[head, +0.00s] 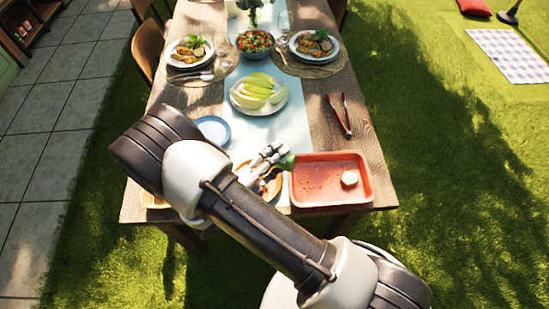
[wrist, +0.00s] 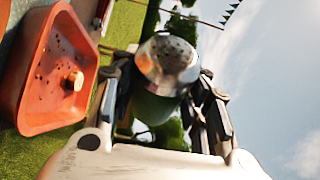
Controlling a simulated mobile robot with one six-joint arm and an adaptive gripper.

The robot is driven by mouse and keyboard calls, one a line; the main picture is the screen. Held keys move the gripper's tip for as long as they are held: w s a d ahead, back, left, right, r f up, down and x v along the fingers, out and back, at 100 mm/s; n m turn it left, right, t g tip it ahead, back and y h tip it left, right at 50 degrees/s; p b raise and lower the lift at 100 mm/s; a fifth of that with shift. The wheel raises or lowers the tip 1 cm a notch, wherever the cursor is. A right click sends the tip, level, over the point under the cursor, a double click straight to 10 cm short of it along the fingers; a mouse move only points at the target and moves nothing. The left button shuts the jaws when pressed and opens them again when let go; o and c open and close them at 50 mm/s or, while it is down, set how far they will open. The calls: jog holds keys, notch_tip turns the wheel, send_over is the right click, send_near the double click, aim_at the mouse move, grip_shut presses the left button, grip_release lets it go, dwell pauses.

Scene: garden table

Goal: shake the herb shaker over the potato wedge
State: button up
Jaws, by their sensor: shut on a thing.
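My gripper (head: 270,158) is shut on the herb shaker (head: 288,161), which has a green body and a silver perforated cap. In the wrist view the shaker (wrist: 167,62) sits between the fingers, its holed cap in sight. It looks tilted well off upright; its exact angle is hard to tell. A pale, short piece (head: 349,178), apparently the potato wedge, lies in the right part of the red tray (head: 308,200); it also shows in the wrist view (wrist: 73,80). In the head view the shaker is left of this piece, near the tray's back left corner.
An orange-brown plate (head: 273,187) is partly hidden behind my arm. A blue plate (head: 213,128), red tongs (head: 341,115), a plate of pale green wedges (head: 258,92) and a salad bowl (head: 255,43) stand farther back. Dark specks dot the tray floor.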

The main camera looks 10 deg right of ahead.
jog(key=n+b, duration=0.1)
jog(key=n, duration=0.1)
jog(key=f+n+t, duration=0.1)
jog(key=n, duration=0.1)
jog(key=shift+h+b, duration=0.35)
jog(key=shift+h, duration=0.05)
jog(key=n, duration=0.1)
jog(key=n+t, duration=0.2)
jog(key=n, duration=0.1)
jog(key=shift+w+a+f, duration=0.25)
jog(key=shift+a+f, duration=0.15)
jog(key=n, duration=0.1)
jog(key=n+t, duration=0.1)
jog(key=n, duration=0.1)
jog(key=a+n+t+y+b, duration=0.1)
jog(key=n, duration=0.1)
jog(key=shift+w+f, duration=0.25)
jog(key=shift+f, duration=0.1)
jog(key=shift+r, duration=0.1)
